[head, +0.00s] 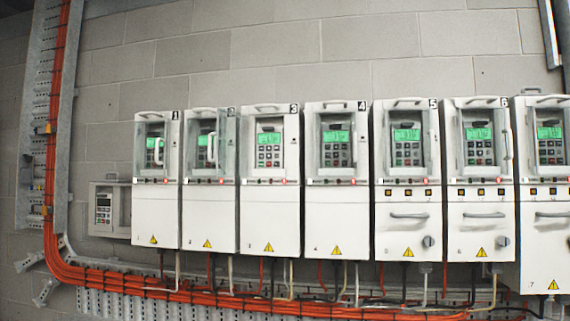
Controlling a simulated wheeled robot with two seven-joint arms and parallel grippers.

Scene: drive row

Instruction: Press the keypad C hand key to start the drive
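Each has a keypad with a green lit display behind or within a front window. These are keypad 1 (155,158), keypad 2 (204,157), keypad 3 (269,157), keypad 4 (335,157), keypad 5 (406,156), keypad 6 (480,155) and keypad 7 (551,155). A small grey box (124,211) low at the left holds another keypad (103,210). No letter C is legible, and the key markings are too small to read. Neither gripper is in view.
Orange cables (57,110) run down a metal tray (42,85) at the left and along under the cabinets. Cabinets 5 to 7 have lower fronts with handles, such as the handle (409,216) on 5. Clear handles stand out before some windows.

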